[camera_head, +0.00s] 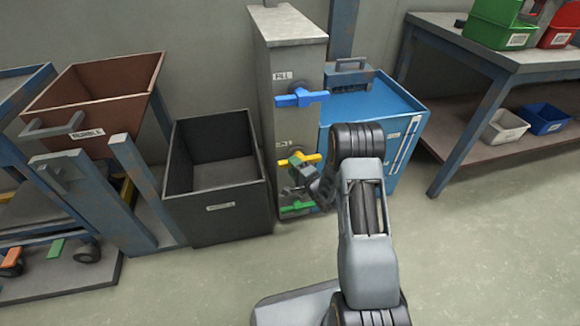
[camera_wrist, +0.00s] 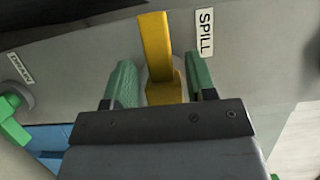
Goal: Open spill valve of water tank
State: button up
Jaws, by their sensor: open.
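The water tank (camera_head: 298,60) is a tall grey cabinet with several coloured valve handles on its front. The yellow spill valve handle (camera_head: 311,158) is at mid height; in the wrist view the yellow handle (camera_wrist: 155,52) stands beside the label "SPILL" (camera_wrist: 204,32). My gripper (camera_head: 300,172) is at the yellow handle. In the wrist view its two green fingers (camera_wrist: 162,85) are apart, one on each side of the handle. I cannot tell whether they touch it. The blue handle (camera_head: 301,97) is above, and the green handle (camera_head: 297,208) is below.
A black open bin (camera_head: 217,218) stands left of the tank, with a brown bin (camera_head: 92,107) on a frame further left. A blue cabinet (camera_head: 408,120) is right of the tank. A workbench (camera_head: 440,25) stands far right. The floor in front is clear.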

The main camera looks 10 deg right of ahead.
jog(key=shift+x, duration=1.3)
jog(key=shift+c, duration=0.4)
grip_shut()
jog(key=shift+d, duration=0.1)
